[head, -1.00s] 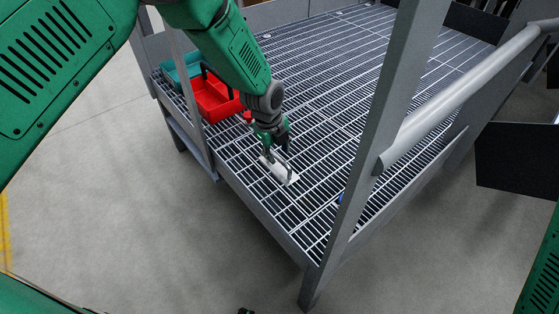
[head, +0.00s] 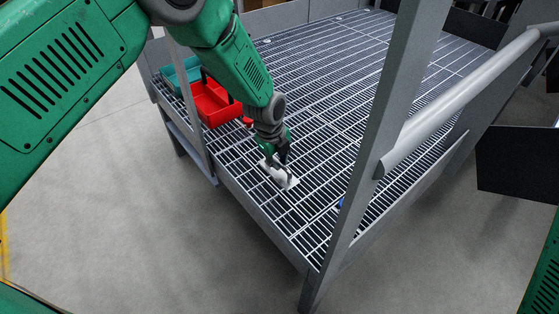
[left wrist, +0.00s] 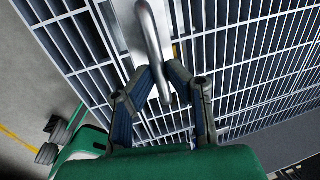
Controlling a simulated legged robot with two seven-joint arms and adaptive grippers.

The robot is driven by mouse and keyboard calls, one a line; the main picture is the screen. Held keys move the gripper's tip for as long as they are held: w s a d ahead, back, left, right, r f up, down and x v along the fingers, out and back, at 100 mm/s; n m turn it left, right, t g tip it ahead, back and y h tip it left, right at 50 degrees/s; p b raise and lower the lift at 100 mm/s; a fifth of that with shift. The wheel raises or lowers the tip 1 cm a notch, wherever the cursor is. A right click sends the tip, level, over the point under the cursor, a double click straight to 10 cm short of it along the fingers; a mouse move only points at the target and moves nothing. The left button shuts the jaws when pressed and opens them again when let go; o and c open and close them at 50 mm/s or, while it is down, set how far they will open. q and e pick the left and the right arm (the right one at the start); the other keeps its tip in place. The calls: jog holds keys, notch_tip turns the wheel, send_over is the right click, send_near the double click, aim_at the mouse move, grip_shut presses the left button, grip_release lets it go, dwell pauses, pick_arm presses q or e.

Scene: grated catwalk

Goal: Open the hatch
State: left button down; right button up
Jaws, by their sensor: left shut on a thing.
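The hatch is a panel of the grated floor (head: 310,150); I cannot tell its outline from the surrounding grating. A pale plate (head: 290,184) lies on the grating near the front edge. A grey metal bar handle (left wrist: 150,30) rises from the plate in the left wrist view. My left gripper (head: 279,162) is over the plate, pointing down. In the left wrist view my left gripper (left wrist: 166,78) has its two fingers shut on the handle, one on each side. The fingers hide part of the plate in the head view. My right gripper is out of view.
A red open bin (head: 214,104) and a teal bin (head: 180,76) stand left of my left gripper. A grey post (head: 375,140) and a slanted handrail (head: 465,95) rise at the right. A thinner post (head: 190,105) stands left. The grating behind is clear.

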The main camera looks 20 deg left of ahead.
pick_arm(q)
jog(key=w+d+r+g+p, duration=0.1)
jog(key=w+d+r+p, duration=0.1)
jog(key=r, duration=0.5)
jog(key=w+d+r+g+y+p, duration=0.1)
jog(key=w+d+r+p, duration=0.1)
jog(key=w+r, duration=0.3)
jog(key=shift+d+r, duration=0.3)
jog(key=shift+r, duration=1.05)
jog(key=shift+y, duration=0.3)
jog(key=c, duration=1.6)
grip_release()
jog(key=shift+w, duration=0.1)
